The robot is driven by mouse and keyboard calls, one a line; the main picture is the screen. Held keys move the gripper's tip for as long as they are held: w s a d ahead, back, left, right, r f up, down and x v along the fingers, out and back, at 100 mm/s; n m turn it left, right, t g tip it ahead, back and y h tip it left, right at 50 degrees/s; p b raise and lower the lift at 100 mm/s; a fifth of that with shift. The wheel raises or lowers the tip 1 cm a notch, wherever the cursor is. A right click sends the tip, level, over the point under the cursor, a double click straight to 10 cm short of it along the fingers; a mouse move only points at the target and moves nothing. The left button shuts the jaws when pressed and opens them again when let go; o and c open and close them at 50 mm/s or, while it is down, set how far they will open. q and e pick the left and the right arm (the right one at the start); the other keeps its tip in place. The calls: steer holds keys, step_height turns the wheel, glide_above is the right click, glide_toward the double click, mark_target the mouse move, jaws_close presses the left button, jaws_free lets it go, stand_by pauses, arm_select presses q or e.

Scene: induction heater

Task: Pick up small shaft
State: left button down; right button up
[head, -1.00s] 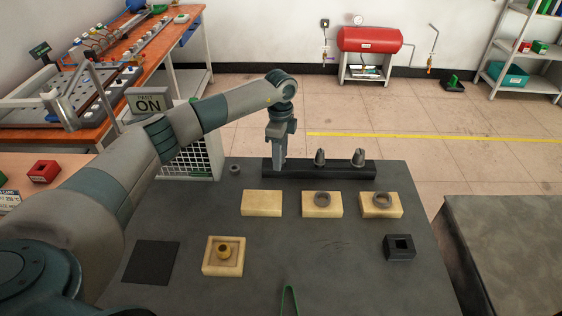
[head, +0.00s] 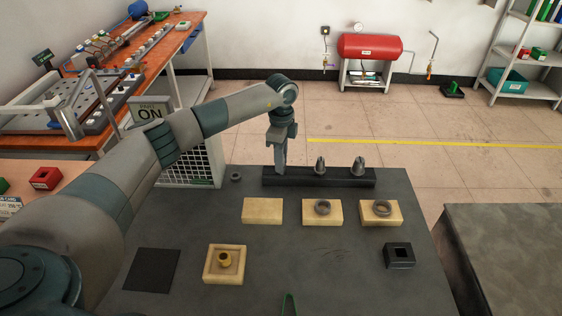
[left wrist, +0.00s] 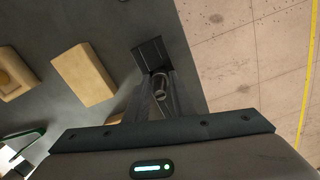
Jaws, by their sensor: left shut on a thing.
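My left gripper (head: 281,165) reaches down at the left end of the black shaft rack (head: 310,182). In the left wrist view its fingers (left wrist: 160,92) are shut on a small grey metal shaft (left wrist: 160,81), whose round end shows between them. The rack also shows there (left wrist: 150,52), close beyond the shaft. I cannot tell whether the shaft is still seated in the rack. In the head view the gripper hides this shaft. My right gripper is not in view.
Two other shafts (head: 320,165) (head: 358,166) stand in the rack. Beige blocks (head: 262,210) stand in front, two with grey rings. A beige tray (head: 208,277), a black mat (head: 152,271) and a black square block (head: 399,257) lie nearer.

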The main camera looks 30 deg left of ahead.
arm_select(q)
step_height(320, 180, up, 3)
steer(key=shift+r+p, duration=0.1)
steer(key=shift+p, duration=0.75)
steer(key=d+r+p, duration=0.2)
steer(key=d+r, duration=0.1)
steer(key=d, duration=0.2)
steer(key=w+d+r+p, duration=0.1)
steer(key=d+r+p, duration=0.1)
steer(key=d, duration=0.4)
steer(key=shift+d+r, duration=0.3)
steer(key=shift+r, duration=0.45)
